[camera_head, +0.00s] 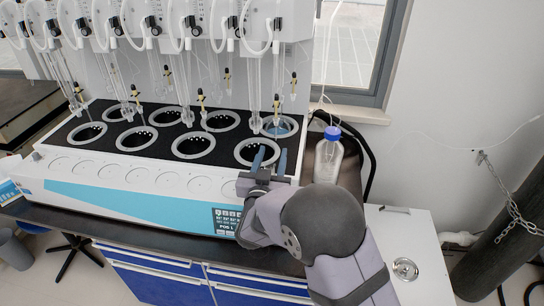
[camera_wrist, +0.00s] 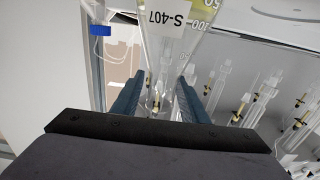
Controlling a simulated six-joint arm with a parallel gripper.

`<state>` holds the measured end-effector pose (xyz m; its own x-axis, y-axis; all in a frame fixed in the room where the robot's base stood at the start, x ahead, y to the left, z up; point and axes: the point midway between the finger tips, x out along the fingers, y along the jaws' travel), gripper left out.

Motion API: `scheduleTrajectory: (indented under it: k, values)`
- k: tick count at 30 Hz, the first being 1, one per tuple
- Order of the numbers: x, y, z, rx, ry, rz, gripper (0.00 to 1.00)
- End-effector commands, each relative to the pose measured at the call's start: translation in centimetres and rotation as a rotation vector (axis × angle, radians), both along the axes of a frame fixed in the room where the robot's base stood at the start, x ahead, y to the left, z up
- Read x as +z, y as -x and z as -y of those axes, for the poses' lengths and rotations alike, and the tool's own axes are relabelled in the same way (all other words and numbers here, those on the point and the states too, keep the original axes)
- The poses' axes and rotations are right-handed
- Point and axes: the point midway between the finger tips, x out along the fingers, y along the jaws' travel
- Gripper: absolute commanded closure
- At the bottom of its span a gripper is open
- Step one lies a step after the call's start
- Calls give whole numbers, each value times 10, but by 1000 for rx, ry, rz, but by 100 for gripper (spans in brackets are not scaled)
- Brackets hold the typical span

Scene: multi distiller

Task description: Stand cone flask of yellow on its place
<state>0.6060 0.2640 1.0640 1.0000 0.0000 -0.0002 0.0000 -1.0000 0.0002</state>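In the wrist view a clear cone flask (camera_wrist: 172,40) with a white label "S-407" and volume marks shows upside down, a little yellow at its wide end by the top edge. Its narrow part lies between the two fingers of my gripper (camera_wrist: 162,88), which stand apart with gaps on both sides. In the head view my gripper (camera_head: 270,157) has its blue fingers spread over the front right well (camera_head: 257,152) of the distiller (camera_head: 140,185). I cannot make out the yellow flask in the head view. The back right well (camera_head: 280,127) holds something bluish.
A clear bottle with a blue cap (camera_head: 329,158) stands close to the right of my gripper. Hanging glass tubes (camera_head: 254,85) line the distiller's back above the wells. The other wells look dark and empty. A window and wall lie behind.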

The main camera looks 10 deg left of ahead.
Motion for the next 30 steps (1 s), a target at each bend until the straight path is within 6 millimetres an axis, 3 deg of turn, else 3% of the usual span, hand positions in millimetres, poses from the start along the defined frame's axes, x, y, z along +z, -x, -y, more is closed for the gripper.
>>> scheduleTrajectory:
  k: [5, 21, 30]
  values:
    - [0, 17, -1, 2, -1, 1, 60]
    - [0, 105, -1, 3, -1, 0, 60]
    - [1, 120, 0, 1, 0, 1, 60]
